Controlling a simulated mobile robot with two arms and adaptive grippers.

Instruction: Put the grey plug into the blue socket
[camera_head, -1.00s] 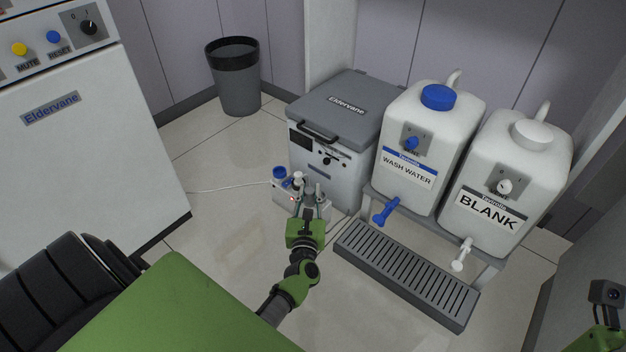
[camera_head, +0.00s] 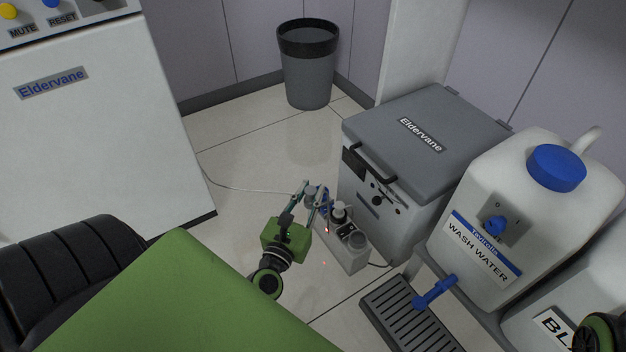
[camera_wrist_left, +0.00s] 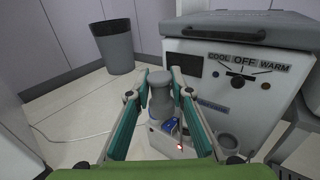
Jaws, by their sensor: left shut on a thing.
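My left gripper (camera_head: 312,188) is shut on the grey plug (camera_wrist_left: 160,98), which stands roughly upright between the fingers in the left wrist view. In the head view the fingers partly hide the plug. The blue socket (camera_wrist_left: 169,126) is on the light grey socket block, just below and in front of the plug in the wrist view. In the head view the blue socket (camera_head: 323,205) shows partly behind the fingers. I cannot tell whether plug and socket touch. My right gripper is not in view; only part of my right arm shows at the lower right.
The socket block (camera_head: 347,256) stands on the floor with a grey round socket (camera_head: 357,240) and a red light. A grey-lidded box (camera_head: 425,130) stands close at right. A drip grate (camera_head: 405,318) and wash water tank (camera_head: 500,225) are farther right. Floor is clear toward the bin (camera_head: 308,75).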

